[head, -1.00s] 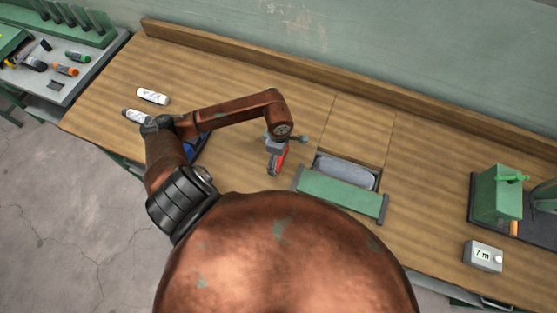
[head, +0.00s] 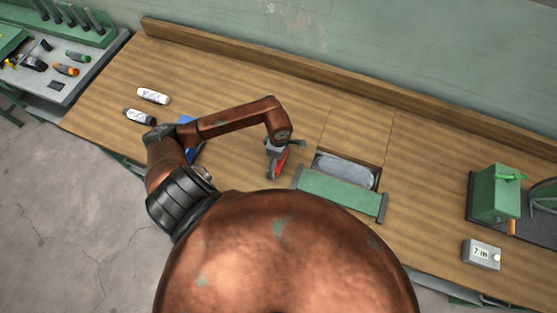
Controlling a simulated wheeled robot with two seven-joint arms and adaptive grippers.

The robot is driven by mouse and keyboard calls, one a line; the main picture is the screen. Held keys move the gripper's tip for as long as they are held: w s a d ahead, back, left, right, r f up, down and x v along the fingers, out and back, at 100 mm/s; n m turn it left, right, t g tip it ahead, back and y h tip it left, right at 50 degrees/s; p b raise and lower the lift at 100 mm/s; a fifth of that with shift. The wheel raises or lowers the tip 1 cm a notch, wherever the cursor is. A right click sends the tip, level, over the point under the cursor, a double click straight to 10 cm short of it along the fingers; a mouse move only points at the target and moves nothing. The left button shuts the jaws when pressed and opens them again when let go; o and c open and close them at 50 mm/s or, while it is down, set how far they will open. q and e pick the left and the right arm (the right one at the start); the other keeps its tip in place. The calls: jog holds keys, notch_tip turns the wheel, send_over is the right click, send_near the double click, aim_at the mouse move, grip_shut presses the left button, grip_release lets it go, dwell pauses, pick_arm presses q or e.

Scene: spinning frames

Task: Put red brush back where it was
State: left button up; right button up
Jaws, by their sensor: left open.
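The red brush (head: 281,164) is on the wooden workbench, left of the green-framed opening, in the head view. My left gripper (head: 278,152) reaches over from the left and is open right at the brush. The gripper and wrist hide part of the brush, so I cannot tell whether the fingers are around it or beside it, or whether they touch it. My right gripper is out of view.
The opening with a grey tray (head: 345,170) and green front (head: 340,194) is just right of the brush. Two white-labelled cylinders (head: 153,96) and a blue item (head: 186,122) lie left. A green machine (head: 497,193) and a "7 m" box (head: 482,254) stand right.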

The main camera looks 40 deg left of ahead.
pick_arm(q)
jog(key=shift+r, duration=0.1)
jog(key=shift+r, duration=0.25)
notch_tip(320, 180, up, 12)
jog(key=b, duration=0.1)
jog(key=shift+f+b, duration=0.15)
jog(key=shift+b, duration=0.2)
